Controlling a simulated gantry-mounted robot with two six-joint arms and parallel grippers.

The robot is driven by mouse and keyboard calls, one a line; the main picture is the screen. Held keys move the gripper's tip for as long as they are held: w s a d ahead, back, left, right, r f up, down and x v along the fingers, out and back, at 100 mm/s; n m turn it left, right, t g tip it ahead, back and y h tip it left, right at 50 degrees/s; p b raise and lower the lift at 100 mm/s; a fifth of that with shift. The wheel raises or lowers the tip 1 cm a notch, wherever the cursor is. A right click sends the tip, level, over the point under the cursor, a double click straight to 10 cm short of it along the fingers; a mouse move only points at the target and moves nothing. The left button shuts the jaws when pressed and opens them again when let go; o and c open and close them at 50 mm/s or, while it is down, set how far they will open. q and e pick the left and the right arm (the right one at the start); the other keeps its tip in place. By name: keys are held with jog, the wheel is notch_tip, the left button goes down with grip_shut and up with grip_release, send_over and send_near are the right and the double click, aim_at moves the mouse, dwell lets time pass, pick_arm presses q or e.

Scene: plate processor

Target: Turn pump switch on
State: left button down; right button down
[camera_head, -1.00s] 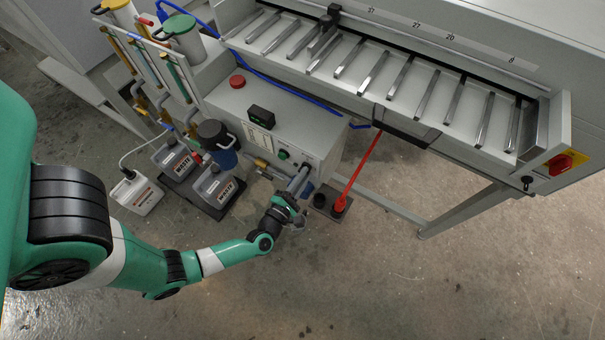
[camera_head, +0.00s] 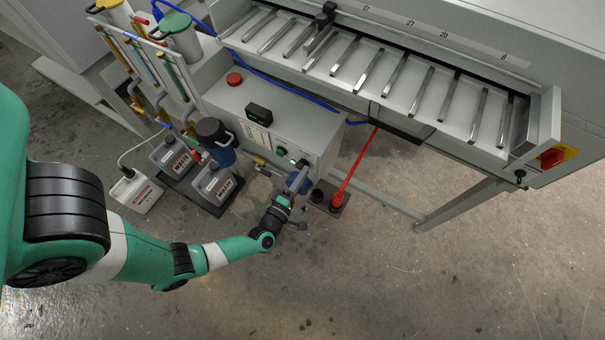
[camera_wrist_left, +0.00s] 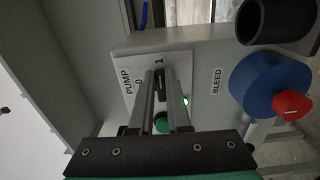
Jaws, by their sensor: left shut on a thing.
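My left gripper (camera_head: 300,178) is at the front face of the grey control box (camera_head: 322,143). In the left wrist view, its two long fingers (camera_wrist_left: 167,76) are closed around the dark pump switch (camera_wrist_left: 161,86). The PUMP label (camera_wrist_left: 126,82) is just left of the fingers, with a 0 mark and a 1 mark beside the switch. The visible part of the switch appears to line up toward the 1, but the fingers hide much of it. A small green light glows (camera_wrist_left: 185,101) beside the right finger. My right gripper is not in view.
A green button (camera_wrist_left: 162,123) shows between the fingers. Right of them are the BLEED label (camera_wrist_left: 217,81), a blue knob with a red part (camera_wrist_left: 268,86) and a black pipe (camera_wrist_left: 277,18). Waste canisters (camera_head: 215,184) stand left of the box. Open floor lies in front.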

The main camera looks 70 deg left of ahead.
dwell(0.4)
pick_arm(q)
jog(key=c, duration=0.9)
grip_release()
jog(key=shift+p+v, duration=1.45)
jog(key=shift+v, duration=4.4)
jog(key=shift+a, duration=0.1)
